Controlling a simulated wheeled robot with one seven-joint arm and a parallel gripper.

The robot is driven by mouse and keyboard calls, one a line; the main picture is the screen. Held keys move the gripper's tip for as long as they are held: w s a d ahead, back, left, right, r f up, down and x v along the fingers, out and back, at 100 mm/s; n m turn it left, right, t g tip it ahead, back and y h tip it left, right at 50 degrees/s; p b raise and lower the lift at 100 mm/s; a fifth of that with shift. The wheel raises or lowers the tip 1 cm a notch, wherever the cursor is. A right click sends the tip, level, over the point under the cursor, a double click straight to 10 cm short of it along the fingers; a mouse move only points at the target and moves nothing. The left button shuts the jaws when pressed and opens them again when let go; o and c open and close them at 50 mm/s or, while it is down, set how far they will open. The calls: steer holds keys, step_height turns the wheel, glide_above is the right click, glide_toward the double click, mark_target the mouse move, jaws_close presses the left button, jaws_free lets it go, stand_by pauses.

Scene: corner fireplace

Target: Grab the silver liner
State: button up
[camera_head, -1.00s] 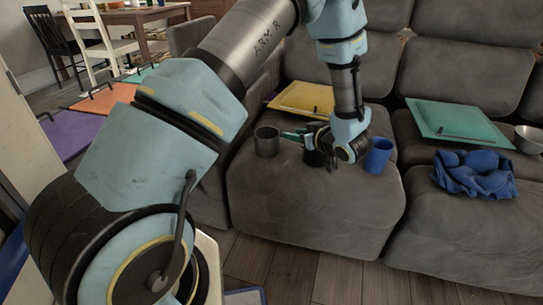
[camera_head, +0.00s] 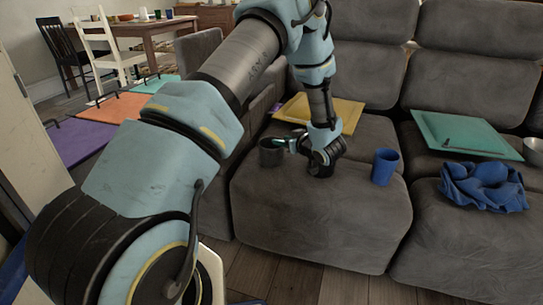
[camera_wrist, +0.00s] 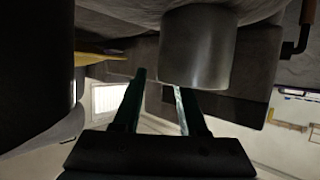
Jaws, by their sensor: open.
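A grey, metallic-looking cylinder (camera_head: 271,153), which looks like the silver liner, stands on the front of the left sofa seat. In the wrist view the cylinder (camera_wrist: 198,48) fills the upper middle. My gripper (camera_head: 283,143) is just right of it in the head view, low over the seat. In the wrist view my gripper (camera_wrist: 160,80) has its two greenish fingers apart, with nothing held between them. The right finger's tip shows right at the cylinder's edge; I cannot tell whether it touches. My wrist hides part of the seat.
A blue cup (camera_head: 385,167) stands right of my wrist on the same seat. A yellow tray (camera_head: 346,113) lies behind. A teal tray (camera_head: 462,133), blue cloth (camera_head: 482,187) and grey bowl (camera_head: 534,150) are on the right seat. The seat's front is clear.

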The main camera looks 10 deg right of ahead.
steer(key=shift+c, duration=0.2)
steer(key=c, duration=0.6)
jaws_close()
stand_by(0.5)
